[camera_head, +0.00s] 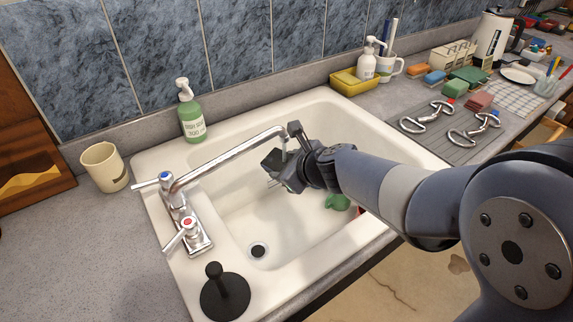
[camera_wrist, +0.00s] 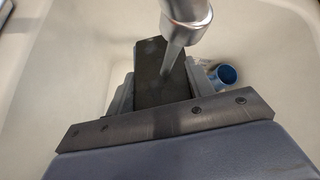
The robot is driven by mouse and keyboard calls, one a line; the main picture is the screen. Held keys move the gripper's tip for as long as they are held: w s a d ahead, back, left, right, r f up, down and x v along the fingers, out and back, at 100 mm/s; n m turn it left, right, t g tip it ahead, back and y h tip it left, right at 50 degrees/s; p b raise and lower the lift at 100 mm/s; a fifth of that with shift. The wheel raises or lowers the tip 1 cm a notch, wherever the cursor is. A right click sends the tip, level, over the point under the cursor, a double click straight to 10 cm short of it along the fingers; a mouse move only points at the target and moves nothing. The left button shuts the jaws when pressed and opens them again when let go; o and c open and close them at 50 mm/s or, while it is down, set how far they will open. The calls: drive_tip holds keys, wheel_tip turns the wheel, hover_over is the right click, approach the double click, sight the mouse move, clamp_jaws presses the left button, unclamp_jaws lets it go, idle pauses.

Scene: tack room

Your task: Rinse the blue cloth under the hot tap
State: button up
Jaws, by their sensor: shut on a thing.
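My gripper (camera_head: 283,170) is over the sink basin, below the spout end of the chrome tap (camera_head: 225,158). It is shut on a dark grey, flat-sided piece (camera_head: 271,160), which also shows between the fingers in the wrist view (camera_wrist: 150,78). The piece looks dark grey, not clearly blue, and I cannot tell if it is cloth. A thin stream of water appears to fall from the spout (camera_wrist: 186,12) onto it. The tap has a red-marked handle (camera_head: 187,222) nearer me and a blue-marked handle (camera_head: 165,178) farther back.
The white sink (camera_head: 225,215) holds a green item (camera_head: 337,202) and, in the wrist view, a blue round-ended item (camera_wrist: 226,74). Green soap bottle (camera_head: 190,115) and beige mug (camera_head: 104,167) stand behind and left.

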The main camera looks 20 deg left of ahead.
drive_tip(key=shift+w+d, duration=0.15)
drive_tip(key=shift+w, duration=0.05)
drive_tip(key=shift+w+d, duration=0.45)
drive_tip(key=shift+w, duration=0.05)
drive_tip(key=shift+s+a, duration=0.1)
idle(0.6)
drive_tip(key=shift+s+a, duration=1.05)
drive_tip(key=shift+s, duration=0.2)
drive_tip(key=shift+w, duration=0.15)
idle(0.4)
drive_tip(key=shift+w+a+p, duration=0.1)
drive_tip(key=shift+w+p, duration=0.2)
drive_tip(key=shift+w, duration=0.8)
drive_tip(key=shift+s, duration=0.15)
